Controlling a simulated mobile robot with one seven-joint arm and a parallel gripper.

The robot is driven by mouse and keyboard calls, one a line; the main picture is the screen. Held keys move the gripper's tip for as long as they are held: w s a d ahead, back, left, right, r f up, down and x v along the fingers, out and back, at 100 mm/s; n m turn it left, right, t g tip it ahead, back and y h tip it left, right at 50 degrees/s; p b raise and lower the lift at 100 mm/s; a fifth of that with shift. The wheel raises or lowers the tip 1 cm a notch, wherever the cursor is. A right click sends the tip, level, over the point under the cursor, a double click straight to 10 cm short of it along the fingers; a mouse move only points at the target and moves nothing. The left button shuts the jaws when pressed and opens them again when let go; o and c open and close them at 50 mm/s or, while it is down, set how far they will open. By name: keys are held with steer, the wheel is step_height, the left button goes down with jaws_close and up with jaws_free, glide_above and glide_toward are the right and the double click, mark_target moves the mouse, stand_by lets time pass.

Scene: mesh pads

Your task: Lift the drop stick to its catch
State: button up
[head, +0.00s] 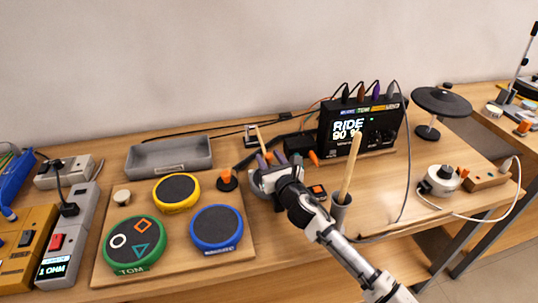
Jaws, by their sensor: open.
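Two pale wooden sticks show. One stick (261,139) rises, slightly tilted, just beyond my gripper; its lower end is hidden. The other, thicker stick (351,164) leans in a dark grey tube (341,212) right of my gripper. I cannot tell for certain which is the drop stick, and I make out no catch. My gripper (270,165) is open above the table, right of the pads, close to the first stick. Whether it touches that stick is hidden.
Green (134,244), yellow (176,191) and blue (217,227) mesh pads lie on a wooden board (165,262) at left. A grey tray (169,156) lies behind them. A black display box (355,127) reading "RIDE 90 %" stands behind. A round black pad (441,101) stands right. Cables cross the table.

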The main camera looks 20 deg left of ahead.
steer(key=shift+w+a, duration=0.25)
steer(key=shift+w, duration=0.05)
jaws_close()
steer(key=shift+d+r, duration=0.1)
steer(key=shift+r, duration=0.05)
stand_by(0.3)
